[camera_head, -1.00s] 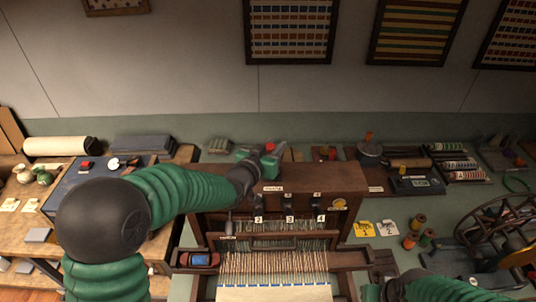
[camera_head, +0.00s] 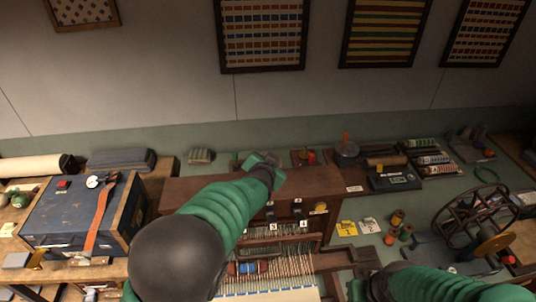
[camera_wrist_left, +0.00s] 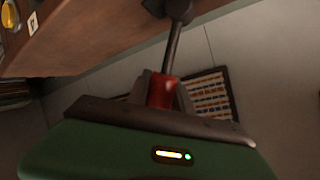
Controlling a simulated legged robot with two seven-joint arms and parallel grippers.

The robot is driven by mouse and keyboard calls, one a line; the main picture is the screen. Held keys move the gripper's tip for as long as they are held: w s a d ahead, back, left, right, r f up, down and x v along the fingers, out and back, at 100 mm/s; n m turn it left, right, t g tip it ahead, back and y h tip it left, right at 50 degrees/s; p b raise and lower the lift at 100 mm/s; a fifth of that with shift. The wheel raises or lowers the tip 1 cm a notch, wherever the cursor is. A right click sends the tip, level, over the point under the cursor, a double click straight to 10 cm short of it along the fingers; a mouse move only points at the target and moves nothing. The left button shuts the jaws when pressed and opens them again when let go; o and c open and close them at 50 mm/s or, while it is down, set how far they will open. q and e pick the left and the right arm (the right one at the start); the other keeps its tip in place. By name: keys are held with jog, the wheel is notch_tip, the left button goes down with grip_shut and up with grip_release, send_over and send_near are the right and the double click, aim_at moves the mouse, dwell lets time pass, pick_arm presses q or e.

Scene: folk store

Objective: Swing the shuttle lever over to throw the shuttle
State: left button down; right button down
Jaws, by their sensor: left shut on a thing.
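The loom (camera_head: 310,180) stands on the bench below me, its white warp threads (camera_head: 295,266) showing at the bottom of the head view. My left gripper (camera_head: 272,160) is above the loom's top beam. In the left wrist view my left gripper (camera_wrist_left: 163,88) is shut on the red grip (camera_wrist_left: 162,92) of the shuttle lever, whose dark shaft (camera_wrist_left: 173,45) runs up from it. A red and blue shuttle (camera_head: 247,267) lies among the warp threads. My right gripper (camera_head: 358,290) shows only in part at the bottom edge, its fingers hidden.
Yellow and white numbered cards (camera_head: 346,228) and thread spools (camera_head: 397,217) lie right of the loom. A spoked wheel (camera_head: 470,215) stands farther right. A blue case (camera_head: 80,215) sits at left. My left arm covers the loom's left side.

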jog(key=shift+r, duration=0.1)
dwell(0.3)
pick_arm(q)
jog(key=c, duration=1.4)
grip_release()
jog(key=shift+o, duration=1.3)
jog(key=shift+w+f, duration=0.1)
jog(key=shift+w, duration=0.1)
jog(key=shift+w+d+f, duration=0.1)
jog(key=shift+w+d, duration=0.05)
jog(key=p+v, duration=0.2)
jog(key=v, duration=1.4)
jog(key=shift+s+p, duration=0.25)
jog(key=shift+p, duration=0.1)
pick_arm(e)
jog(key=r, duration=0.2)
jog(key=shift+w+r, duration=0.2)
jog(key=shift+r, duration=0.1)
pick_arm(q)
jog(key=shift+d, duration=0.1)
jog(key=shift+r, duration=0.25)
